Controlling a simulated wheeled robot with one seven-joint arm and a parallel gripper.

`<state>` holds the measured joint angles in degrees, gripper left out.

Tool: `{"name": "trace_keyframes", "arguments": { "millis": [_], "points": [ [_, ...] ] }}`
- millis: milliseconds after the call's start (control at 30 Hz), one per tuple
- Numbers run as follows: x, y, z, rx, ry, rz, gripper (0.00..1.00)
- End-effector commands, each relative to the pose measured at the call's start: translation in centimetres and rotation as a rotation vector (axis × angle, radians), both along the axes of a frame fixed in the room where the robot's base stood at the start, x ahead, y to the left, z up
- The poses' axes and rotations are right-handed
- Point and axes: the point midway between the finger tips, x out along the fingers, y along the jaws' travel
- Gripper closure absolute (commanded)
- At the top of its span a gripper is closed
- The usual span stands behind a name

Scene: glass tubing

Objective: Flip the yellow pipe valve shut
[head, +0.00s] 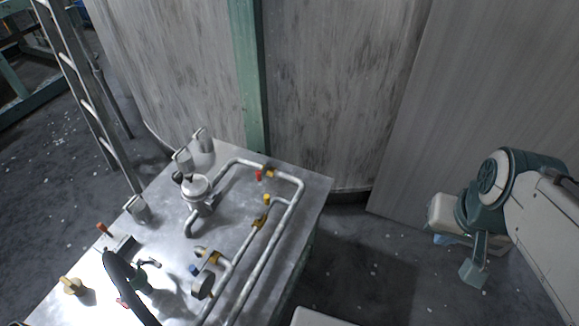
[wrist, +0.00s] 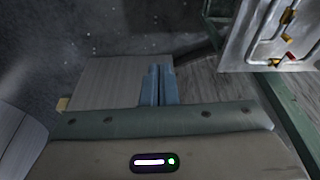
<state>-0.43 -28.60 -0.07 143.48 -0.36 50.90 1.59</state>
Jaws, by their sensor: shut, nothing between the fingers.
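The yellow pipe valve has a small yellow handle (head: 266,199) on a brass body (head: 258,222), set in a grey pipe on the metal table. In the wrist view the yellow valve handle (wrist: 287,38) shows at the upper right. The handle's exact angle to the pipe is too small to tell. My gripper (head: 443,239) is at the right of the head view, well clear of the table, its fingers mostly hidden under the hand. In the wrist view its blue fingers (wrist: 157,86) are together and empty.
The metal table (head: 318,190) also bears a red-handled valve (head: 258,175), a blue-handled valve (head: 193,269), a silver canister (head: 195,187) and a dark curved hose (head: 125,285). A panelled wall (head: 345,80) stands behind. Open floor (head: 375,260) lies between table and gripper.

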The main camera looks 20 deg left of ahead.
Motion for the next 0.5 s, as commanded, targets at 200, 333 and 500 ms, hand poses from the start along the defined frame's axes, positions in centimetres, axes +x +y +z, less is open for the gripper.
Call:
{"name": "trace_keyframes", "arguments": {
  "millis": [200, 333, 500],
  "points": [
    [0.2, 0.4, -0.7, 0.014, 0.001, 0.002, 1.0],
    [1.3, 2.4, -3.1, 0.082, 0.005, 0.006, 1.0],
    [3.9, 7.5, -8.1, 0.252, 0.018, 0.009, 1.0]
  ]
}}
